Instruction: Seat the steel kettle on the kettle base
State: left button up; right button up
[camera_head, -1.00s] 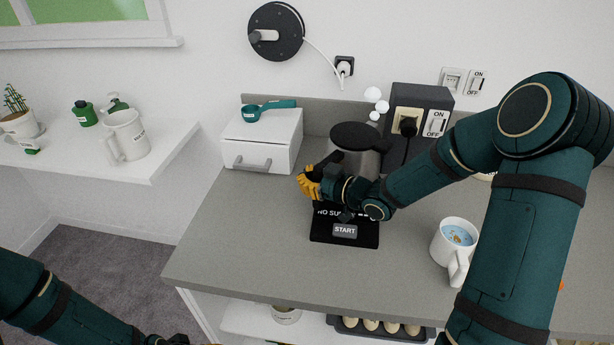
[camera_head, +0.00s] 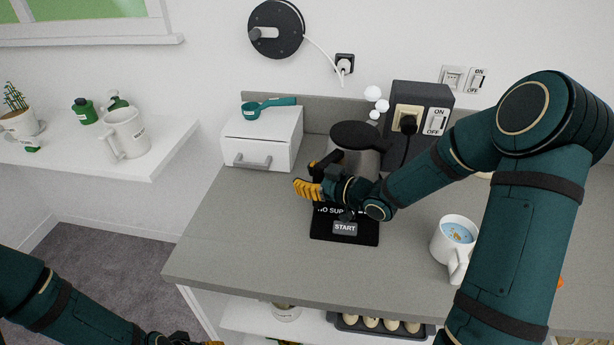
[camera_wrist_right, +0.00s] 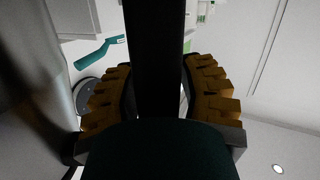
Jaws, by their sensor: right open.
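The steel kettle (camera_head: 368,160) with a black lid stands upright at the back of the counter, partly hidden by my right arm. The black kettle base (camera_head: 322,231) has a START button and shows in front of it; my wrist hides where kettle and base meet, so I cannot tell if it is fully seated. My right gripper (camera_head: 312,180) is open at the kettle's left side. In the right wrist view the black kettle handle (camera_wrist_right: 153,60) lies between the spread yellow fingers, with the steel body at left. My left gripper (camera_head: 195,342) is barely in view at the bottom edge.
A white drawer box (camera_head: 262,140) with a green scoop (camera_head: 268,104) stands left of the kettle. A black outlet box (camera_head: 425,100) is behind it, right. A white mug (camera_head: 452,245) stands at right. The counter's front left (camera_head: 235,245) is clear.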

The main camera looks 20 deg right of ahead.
jog(key=v, duration=1.1)
jog(key=shift+s+d+r, duration=0.15)
jog(key=shift+s+d, duration=0.05)
jog(key=shift+s, duration=0.1)
